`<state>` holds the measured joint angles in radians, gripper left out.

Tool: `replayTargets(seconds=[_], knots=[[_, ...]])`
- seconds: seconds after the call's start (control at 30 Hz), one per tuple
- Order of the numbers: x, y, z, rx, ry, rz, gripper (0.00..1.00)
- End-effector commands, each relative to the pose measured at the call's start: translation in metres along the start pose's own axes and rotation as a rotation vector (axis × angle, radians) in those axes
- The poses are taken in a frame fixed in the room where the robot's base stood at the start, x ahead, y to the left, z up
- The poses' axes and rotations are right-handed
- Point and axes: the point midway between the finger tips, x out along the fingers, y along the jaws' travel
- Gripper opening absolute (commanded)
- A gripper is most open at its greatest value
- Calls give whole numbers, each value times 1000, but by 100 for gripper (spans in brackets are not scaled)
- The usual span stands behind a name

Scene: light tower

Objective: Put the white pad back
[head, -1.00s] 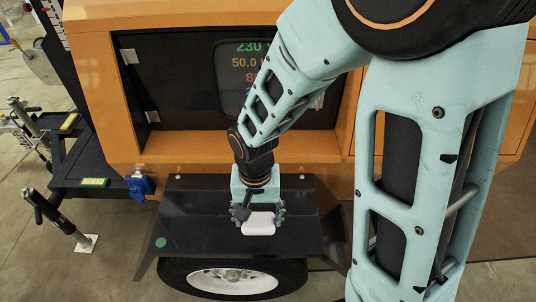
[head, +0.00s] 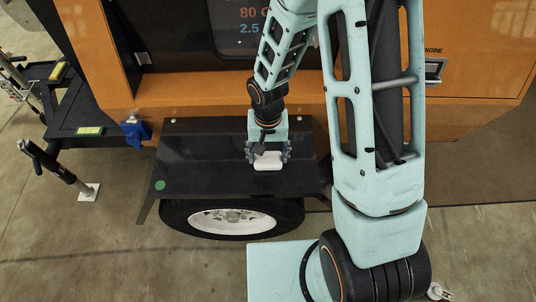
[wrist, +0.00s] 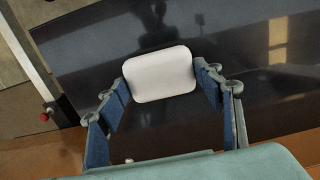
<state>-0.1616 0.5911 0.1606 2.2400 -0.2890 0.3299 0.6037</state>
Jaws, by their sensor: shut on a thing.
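The white pad (head: 268,161) is a small rounded block held between the two fingers of my gripper (head: 268,155). In the head view it shows over the right half of the black fender (head: 195,165). In the wrist view the pad (wrist: 160,74) sits between the fingertips of my gripper (wrist: 161,80), with a finger at its left and right ends. The dark glossy fender top (wrist: 260,95) lies behind it. I cannot tell whether the pad touches the fender. A green round mark (head: 160,185) is at the fender's left front corner.
The wheel (head: 232,219) is under the fender. The orange housing (head: 190,102) rises behind it with a dark display panel (head: 215,45). A blue connector (head: 135,131) is left of the fender, and a jack post (head: 60,172) stands further left. The fender's left half is clear.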

Motion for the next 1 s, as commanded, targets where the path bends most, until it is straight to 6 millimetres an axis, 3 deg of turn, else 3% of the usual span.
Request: replayTargets(seconds=[0.23,0.27,0.4,0.77,1.0], knots=[[2,0,0,0,1,0,38],[1,0,0,0,1,0,64],[1,0,0,0,1,0,78],[-3,0,0,0,1,0,78],[-40,0,-2,1,6,-2,78]])
